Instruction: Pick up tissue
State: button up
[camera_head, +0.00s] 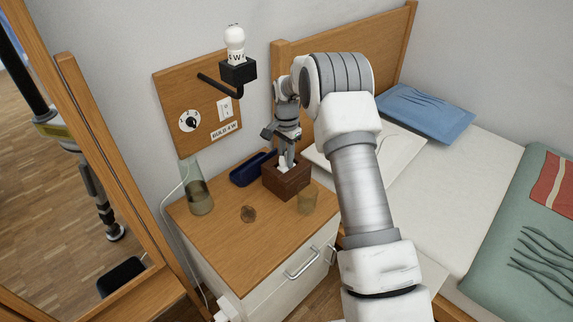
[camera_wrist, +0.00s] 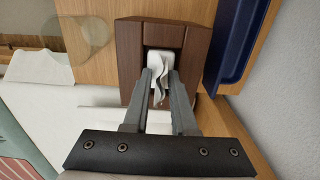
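The white tissue (camera_wrist: 164,72) sticks up, crumpled, from the opening of a brown wooden tissue box (camera_wrist: 127,55). The tissue box (camera_head: 277,184) stands on the bedside cabinet in the head view. The tissue (camera_head: 282,163) shows only as a small white patch there, partly hidden by my gripper. My gripper (camera_head: 288,161) points down over the box opening. In the wrist view, my gripper's two fingers (camera_wrist: 159,76) lie on either side of the tissue, with a narrow gap between them. Whether they pinch it cannot be told. The tissue's lower part is inside the box.
A wall lamp (camera_head: 235,45) hangs above. The bed (camera_head: 470,165) stands to the right.

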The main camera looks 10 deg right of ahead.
grip_shut()
jog(key=shift+r, duration=0.25)
notch_tip(320, 180, up, 4)
jog(key=shift+r+p, duration=0.2)
jog(key=shift+p, duration=0.9)
jog(key=s+d+r+p, duration=0.2)
jog(key=s+d+r, duration=0.3)
jog(key=d, duration=0.5)
jog(key=shift+s+d+r, duration=0.15)
jog(key=shift+s+r, duration=0.15)
jog(key=shift+r, duration=0.25)
